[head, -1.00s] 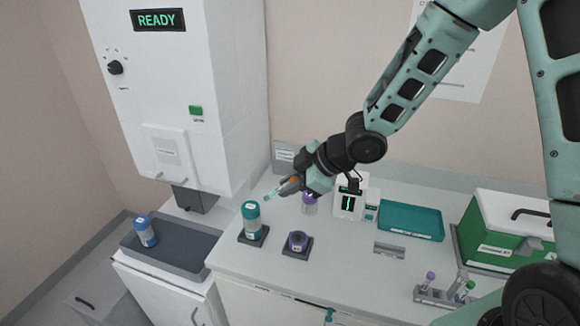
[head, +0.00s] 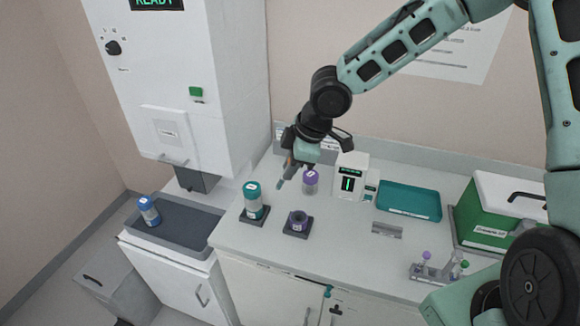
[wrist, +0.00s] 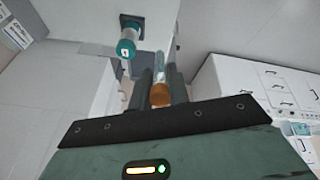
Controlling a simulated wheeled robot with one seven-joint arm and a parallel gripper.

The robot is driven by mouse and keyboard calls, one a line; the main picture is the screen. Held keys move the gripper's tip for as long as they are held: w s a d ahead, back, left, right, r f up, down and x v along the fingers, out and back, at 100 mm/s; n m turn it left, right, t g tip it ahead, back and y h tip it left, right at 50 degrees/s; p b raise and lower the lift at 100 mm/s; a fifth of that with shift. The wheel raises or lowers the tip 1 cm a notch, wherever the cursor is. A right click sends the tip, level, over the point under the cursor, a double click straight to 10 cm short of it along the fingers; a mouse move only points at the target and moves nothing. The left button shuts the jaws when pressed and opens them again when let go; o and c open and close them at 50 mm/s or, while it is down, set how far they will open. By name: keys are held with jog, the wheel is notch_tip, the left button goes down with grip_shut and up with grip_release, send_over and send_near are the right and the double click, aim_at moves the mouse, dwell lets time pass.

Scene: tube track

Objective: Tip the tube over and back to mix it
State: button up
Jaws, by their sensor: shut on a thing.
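My gripper (head: 290,166) is shut on a slim tube with an orange cap (wrist: 160,95) and a pale blue-teal body (wrist: 161,68). In the head view the tube (head: 281,183) hangs above the counter behind the pads, tilted, with its tip pointing down and left and the orange cap higher, at the fingers. Part of the tube is hidden between the fingers. The wrist view shows the cap nearest the camera, between the dark fingers.
A purple-capped bottle (head: 311,182) is just right of my gripper. A small white device (head: 350,176), a teal tray (head: 409,203) and a tube rack (head: 437,272) stand further right.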

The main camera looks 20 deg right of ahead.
jog(key=shift+a+r+p, duration=0.25)
jog(key=shift+r+p, duration=0.15)
jog(key=shift+f+g+h+b, duration=0.25)
jog(key=shift+g+h+b, duration=0.1)
jog(key=shift+h, duration=0.15)
jog(key=shift+g+h, duration=0.85)
jog(key=shift+h, duration=0.35)
